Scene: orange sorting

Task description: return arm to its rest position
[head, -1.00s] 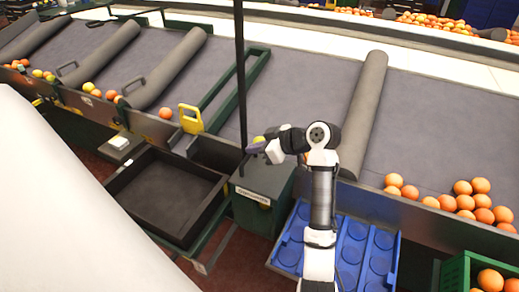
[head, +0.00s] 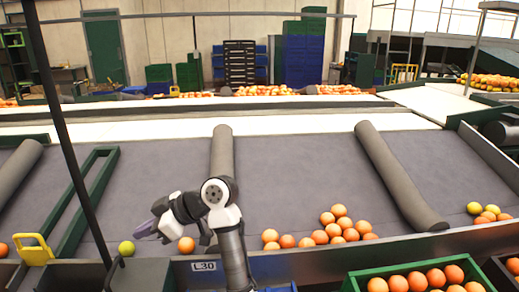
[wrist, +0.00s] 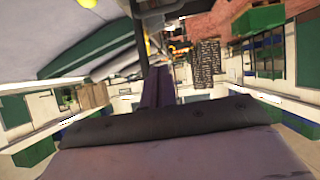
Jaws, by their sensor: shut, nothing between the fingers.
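My gripper (head: 146,229) is at the left end of my folded arm in the head view, pointing left above the near edge of the grey sorting table (head: 285,185). Its two fingers are together and empty, and they also show in the wrist view (wrist: 158,86). A yellow-green fruit (head: 127,248) lies below and left of the gripper, and a single orange (head: 186,245) lies close to the arm. The gripper appears apart from both.
Several oranges (head: 335,232) lie grouped at the table's near edge. A green crate (head: 352,282) of oranges stands at the lower right. Padded rollers (head: 398,178) divide the table. A dark post (head: 62,130) rises at the left, near a yellow bracket (head: 33,250).

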